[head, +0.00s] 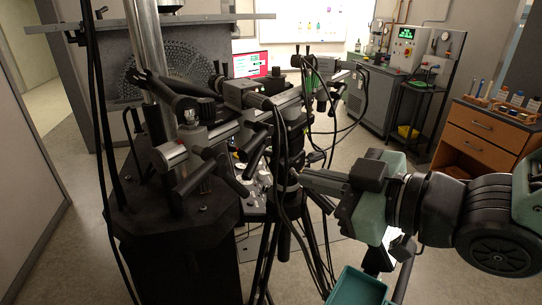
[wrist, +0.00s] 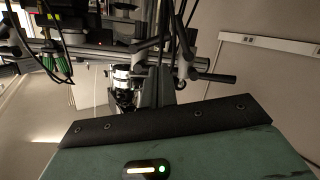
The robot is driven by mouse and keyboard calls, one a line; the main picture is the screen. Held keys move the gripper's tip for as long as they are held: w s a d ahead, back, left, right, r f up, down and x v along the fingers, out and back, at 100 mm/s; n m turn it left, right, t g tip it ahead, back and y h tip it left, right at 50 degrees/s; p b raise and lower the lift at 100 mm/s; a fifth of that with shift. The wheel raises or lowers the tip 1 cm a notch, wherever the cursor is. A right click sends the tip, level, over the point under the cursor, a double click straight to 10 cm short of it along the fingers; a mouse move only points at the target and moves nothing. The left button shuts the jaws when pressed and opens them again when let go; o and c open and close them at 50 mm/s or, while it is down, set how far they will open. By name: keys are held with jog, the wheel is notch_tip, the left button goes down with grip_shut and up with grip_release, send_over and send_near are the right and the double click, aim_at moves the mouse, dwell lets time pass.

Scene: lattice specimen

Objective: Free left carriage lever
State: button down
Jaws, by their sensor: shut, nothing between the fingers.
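My gripper (head: 308,181) reaches in from the right in the head view, its green body behind two dark fingers. The fingers are shut and empty, close to the dark upright column and its cables. The left carriage lever cannot be singled out with certainty. A black lever (head: 196,181) slants across the left part of the rig, apart from my gripper. Another black lever (head: 256,150) stands nearer the column. In the wrist view a black handle (wrist: 215,77) sticks out to the right above my green gripper housing.
Black cables (head: 98,120) hang at the left and around the column. Tripod legs (head: 285,255) stand below the rig. A wooden cabinet (head: 483,125) with bottles stands at the right. Open floor (head: 460,275) lies at the lower right.

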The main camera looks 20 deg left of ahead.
aim_at(255, 157)
jog(key=p+x, duration=0.4)
jog(key=x, duration=0.6)
jog(key=shift+r, duration=0.2)
jog(key=shift+a+f, duration=0.1)
jog(key=shift+s+f+n+b, duration=0.15)
jog(key=shift+n+b, duration=0.15)
jog(key=shift+b, duration=0.5)
